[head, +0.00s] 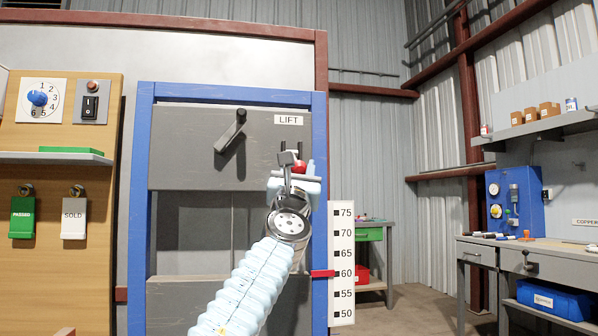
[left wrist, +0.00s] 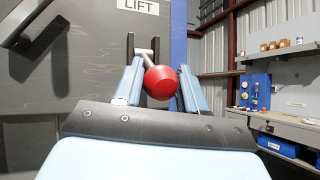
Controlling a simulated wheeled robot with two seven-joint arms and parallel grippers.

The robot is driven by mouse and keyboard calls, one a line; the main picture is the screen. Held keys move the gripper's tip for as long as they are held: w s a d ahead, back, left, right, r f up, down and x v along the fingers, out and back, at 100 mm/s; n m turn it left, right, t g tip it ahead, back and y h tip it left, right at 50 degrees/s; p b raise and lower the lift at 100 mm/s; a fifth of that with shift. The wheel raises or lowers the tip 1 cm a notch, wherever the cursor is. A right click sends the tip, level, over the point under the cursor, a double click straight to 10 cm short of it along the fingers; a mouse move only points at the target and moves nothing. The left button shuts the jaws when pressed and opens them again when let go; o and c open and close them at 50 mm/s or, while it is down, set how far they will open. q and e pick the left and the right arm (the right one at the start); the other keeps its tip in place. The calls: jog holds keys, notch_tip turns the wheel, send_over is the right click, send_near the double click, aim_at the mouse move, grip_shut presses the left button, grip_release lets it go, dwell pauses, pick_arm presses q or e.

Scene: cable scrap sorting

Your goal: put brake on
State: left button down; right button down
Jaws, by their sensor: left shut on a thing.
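The brake lever has a red ball knob (head: 299,167) on a short grey shaft. It sits below the LIFT label (head: 288,120) on the grey lift panel. In the left wrist view the red knob (left wrist: 161,83) lies between my two blue fingers, and the shaft goes back to a dark upright bracket (left wrist: 131,50). My left gripper (head: 297,172) is shut on the red knob, with the arm reaching up from below. In the head view the gripper and wrist hide part of the lever. My right gripper is not in view.
A dark crank handle (head: 232,130) sticks out of the panel left of the lever. The blue frame (head: 320,220) stands close on the right, with a height scale (head: 342,290) and red pointer (head: 322,273). A wooden board (head: 60,270) with switches and tags is at left. A workbench (head: 490,255) is far right.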

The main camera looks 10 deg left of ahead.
pick_arm(q)
jog(key=shift+w+a+f, duration=0.15)
jog(key=shift+w+f, duration=0.1)
jog(key=c, duration=0.7)
grip_release()
jog(key=shift+w, duration=0.2)
jog(key=shift+s, duration=0.15)
jog(key=b+v, duration=0.8)
jog(key=v, duration=0.5)
jog(key=shift+s+f+b, duration=0.15)
jog(key=shift+s+b, duration=0.2)
